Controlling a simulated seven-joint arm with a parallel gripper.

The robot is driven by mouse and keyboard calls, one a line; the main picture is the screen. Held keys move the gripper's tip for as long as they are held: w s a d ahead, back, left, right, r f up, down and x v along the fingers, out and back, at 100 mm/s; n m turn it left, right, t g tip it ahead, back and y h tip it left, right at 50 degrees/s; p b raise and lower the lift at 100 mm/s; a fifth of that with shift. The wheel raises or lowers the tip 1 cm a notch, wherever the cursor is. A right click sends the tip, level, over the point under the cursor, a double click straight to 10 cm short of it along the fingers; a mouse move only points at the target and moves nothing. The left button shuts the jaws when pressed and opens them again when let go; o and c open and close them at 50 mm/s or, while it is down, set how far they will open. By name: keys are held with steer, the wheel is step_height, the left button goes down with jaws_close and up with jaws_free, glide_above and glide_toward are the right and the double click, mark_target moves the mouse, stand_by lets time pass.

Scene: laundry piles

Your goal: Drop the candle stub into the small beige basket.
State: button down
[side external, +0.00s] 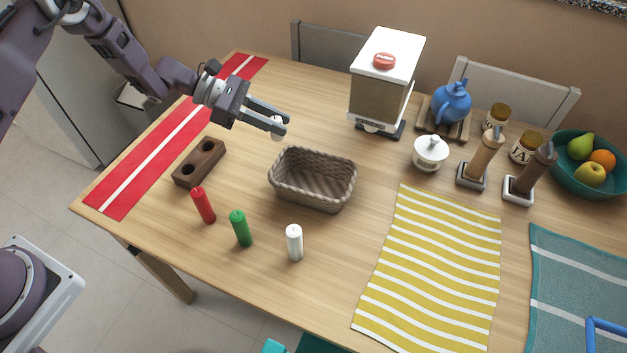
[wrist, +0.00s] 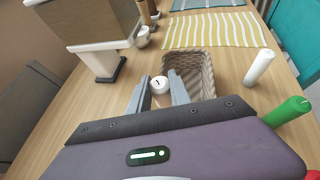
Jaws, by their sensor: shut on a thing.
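My gripper (side external: 281,124) is shut on a short white candle stub (side external: 276,135). In the wrist view the stub (wrist: 159,85) shows its dark wick between the two fingertips. The small beige basket (side external: 313,205) stands on the table, in front of and to the right of my gripper in the side view. In the wrist view the basket (wrist: 207,88) is just right of the fingers. The basket looks empty. The stub appears held above the table, outside the basket's rim.
Red (side external: 203,205), green (side external: 240,228) and white (side external: 294,243) candles stand in front of the basket. A wooden candle holder (side external: 198,163) is to its left. A dispenser (side external: 383,85) and a sugar bowl (side external: 430,153) stand behind and right. A yellow striped cloth (side external: 436,265) lies right.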

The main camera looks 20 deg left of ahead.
steer(key=s+d+m+g, duration=0.2)
steer(key=d+m+g, duration=0.1)
steer(key=d, duration=0.9)
steer(key=shift+s+f, duration=0.2)
steer(key=shift+f, duration=3)
steer(key=shift+a, duration=0.1)
steer(key=c, duration=1.1)
jaws_free()
steer(key=v, duration=0.7)
